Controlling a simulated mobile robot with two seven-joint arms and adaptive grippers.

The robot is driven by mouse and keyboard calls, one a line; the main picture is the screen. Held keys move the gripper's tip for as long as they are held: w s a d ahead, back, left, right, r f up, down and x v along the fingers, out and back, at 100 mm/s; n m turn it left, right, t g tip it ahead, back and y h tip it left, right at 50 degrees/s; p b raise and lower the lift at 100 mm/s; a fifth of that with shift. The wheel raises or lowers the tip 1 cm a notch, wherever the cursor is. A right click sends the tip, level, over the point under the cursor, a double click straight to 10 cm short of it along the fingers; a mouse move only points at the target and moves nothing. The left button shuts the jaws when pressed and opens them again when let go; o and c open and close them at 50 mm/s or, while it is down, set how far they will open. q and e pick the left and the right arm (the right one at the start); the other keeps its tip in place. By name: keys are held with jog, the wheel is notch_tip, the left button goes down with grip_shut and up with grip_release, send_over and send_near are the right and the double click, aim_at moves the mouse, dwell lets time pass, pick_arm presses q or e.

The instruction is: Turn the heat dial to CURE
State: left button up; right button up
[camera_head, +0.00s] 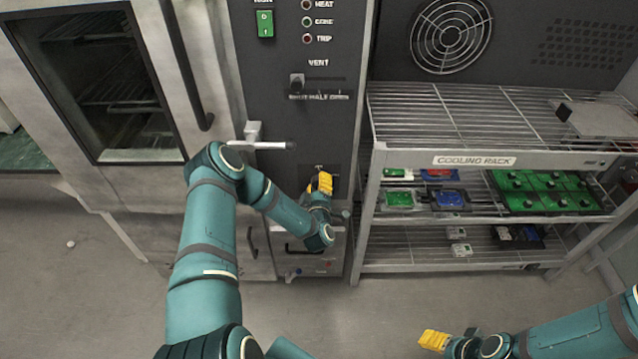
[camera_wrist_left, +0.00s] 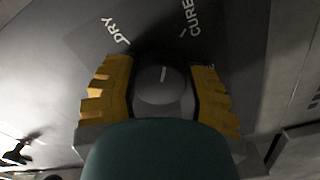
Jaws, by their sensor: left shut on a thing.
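The heat dial (camera_wrist_left: 160,88) is a dark round knob with a short white pointer line, on the dark control panel. The pointer aims between the printed DRY mark (camera_wrist_left: 117,31) and CURE mark (camera_wrist_left: 189,18), and is on neither. My left gripper (camera_wrist_left: 160,95) is shut on the dial, with a yellow finger at each side. In the head view my left gripper (camera_head: 320,184) is at the lower part of the panel and hides the dial there. My right gripper (camera_head: 434,340) is low at the right, away from the panel; its finger gap is not clear.
The oven door with its window (camera_head: 110,90) is at the left, with a grey handle (camera_head: 270,145) near my left arm. A cooling rack (camera_head: 475,160) with several boards stands close at the right. Above are a vent slider (camera_head: 297,84) and a green switch (camera_head: 265,24).

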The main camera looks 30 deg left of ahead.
pick_arm(q)
jog(key=shift+r+m, duration=0.15)
jog(key=shift+m, duration=1.45)
jog(key=o, duration=1.3)
jog(key=shift+c, duration=0.2)
jog(key=v, duration=1.2)
